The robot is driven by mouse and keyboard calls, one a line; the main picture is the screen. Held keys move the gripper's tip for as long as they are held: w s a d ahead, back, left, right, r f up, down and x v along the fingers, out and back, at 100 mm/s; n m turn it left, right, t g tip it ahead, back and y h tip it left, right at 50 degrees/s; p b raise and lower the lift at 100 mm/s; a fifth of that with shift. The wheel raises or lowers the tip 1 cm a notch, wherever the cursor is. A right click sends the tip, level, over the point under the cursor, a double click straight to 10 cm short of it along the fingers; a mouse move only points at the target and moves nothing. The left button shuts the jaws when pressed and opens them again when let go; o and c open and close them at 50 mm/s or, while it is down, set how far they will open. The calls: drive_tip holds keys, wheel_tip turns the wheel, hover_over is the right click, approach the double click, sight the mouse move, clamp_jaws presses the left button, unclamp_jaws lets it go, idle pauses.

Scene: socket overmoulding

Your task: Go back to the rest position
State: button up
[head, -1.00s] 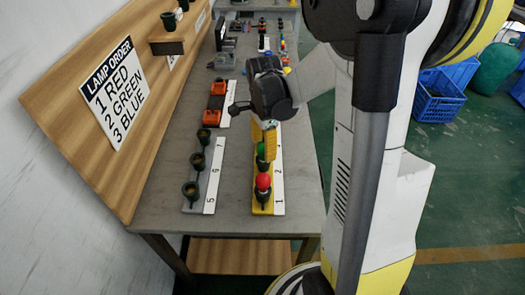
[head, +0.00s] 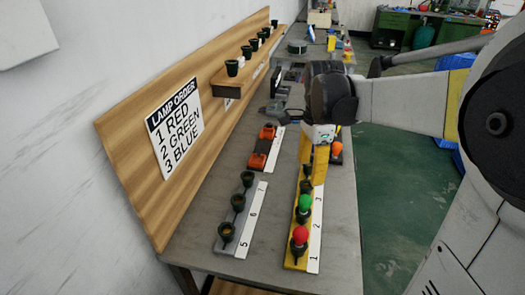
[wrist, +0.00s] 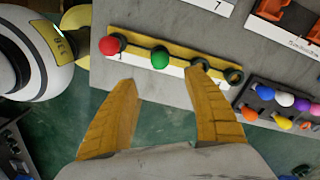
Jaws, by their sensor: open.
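My gripper (head: 313,172) is open and empty, pointing down over the yellow lamp rack (head: 291,262). In the wrist view its two yellow fingers (wrist: 164,78) are spread wide. A red lamp (head: 300,235) stands at position 1 of the rack and a green lamp (head: 305,202) at position 2. They also show in the wrist view, red (wrist: 110,45) and green (wrist: 160,57). The two sockets beyond the green lamp look dark and empty, the end one (wrist: 233,76) clearest. The right finger partly overlaps the other one in the wrist view.
A grey rack (head: 222,243) with dark sockets stands left of the yellow one. An orange-and-black part (head: 262,150) lies behind it. A dark tray (wrist: 246,97) holds several coloured pieces. A lamp order board (head: 128,150) with a shelf (head: 243,78) borders the table's left side.

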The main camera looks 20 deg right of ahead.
drive_tip(key=s+a+n+t, duration=0.3)
drive_tip(key=s+a+n, duration=0.2)
drive_tip(key=n, duration=0.4)
drive_tip(key=s+a+r+n+t, duration=0.1)
drive_tip(key=s+a+n+t, duration=0.3)
drive_tip(key=a+n, duration=0.4)
drive_tip(key=shift+s+a+n, duration=0.25)
drive_tip(key=shift+s+n, duration=0.65)
drive_tip(key=shift+n, duration=0.3)
